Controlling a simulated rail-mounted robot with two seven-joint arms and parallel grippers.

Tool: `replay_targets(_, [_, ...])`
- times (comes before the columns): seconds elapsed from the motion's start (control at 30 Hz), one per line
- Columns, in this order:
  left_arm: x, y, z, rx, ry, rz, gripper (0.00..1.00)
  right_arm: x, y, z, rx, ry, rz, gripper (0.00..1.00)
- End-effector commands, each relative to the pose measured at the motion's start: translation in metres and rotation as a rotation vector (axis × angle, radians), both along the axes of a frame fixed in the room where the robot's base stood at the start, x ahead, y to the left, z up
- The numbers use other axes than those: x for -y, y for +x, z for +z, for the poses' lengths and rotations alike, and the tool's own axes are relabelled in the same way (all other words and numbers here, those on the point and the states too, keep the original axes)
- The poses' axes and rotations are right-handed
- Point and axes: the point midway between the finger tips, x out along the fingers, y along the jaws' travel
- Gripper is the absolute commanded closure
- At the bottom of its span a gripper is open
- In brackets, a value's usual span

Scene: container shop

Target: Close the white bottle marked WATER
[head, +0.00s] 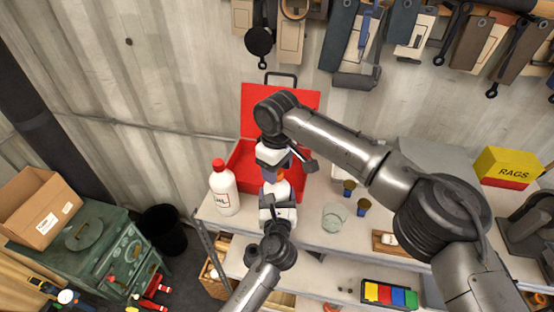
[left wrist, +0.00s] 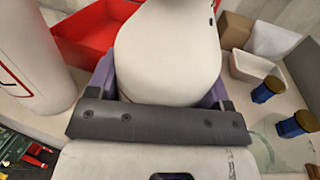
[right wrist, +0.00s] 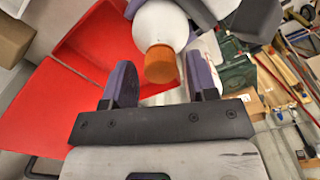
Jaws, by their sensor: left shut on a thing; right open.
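My left gripper (head: 277,194) is shut on a white bottle (left wrist: 168,50), above the shelf. An orange cap (right wrist: 162,64) shows at the bottle's end in the right wrist view; I cannot tell how tightly it sits. The bottle's label is not visible. My right gripper (right wrist: 164,78) is open, its purple fingers on either side of the cap and apart from it. In the head view the two grippers meet closely and mostly hide the held bottle. Another white bottle (head: 225,195) with a red cap stands to the left, its label only partly readable.
An open red toolbox (head: 238,160) stands behind the grippers. To the right on the shelf are a glass bowl (head: 334,217), small dark blue jars (head: 349,188) and a yellow RAGS box (head: 508,167). Tools hang on the wall above. A green cabinet (head: 95,250) stands at the left.

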Motion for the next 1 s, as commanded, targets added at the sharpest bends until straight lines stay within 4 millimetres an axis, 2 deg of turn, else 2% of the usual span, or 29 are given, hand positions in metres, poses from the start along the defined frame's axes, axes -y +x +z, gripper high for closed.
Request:
replay_targets(0.4, [0.0000,-0.0001,-0.0005,-0.001,0.000,0.000,0.93,0.0001,-0.0002,-0.0048,-0.001,0.000,0.000,0.47])
replay_targets(0.9, [0.0000,-0.0001,-0.0005,-0.001,0.000,0.000,0.93,0.0002,0.0000,-0.0046,-0.001,-0.001,-0.001,0.95])
replay_targets(1.0, [0.0000,-0.0002,-0.0005,-0.001,0.000,0.000,0.93,0.0002,0.0000,-0.0047,0.000,0.000,-0.013,0.97])
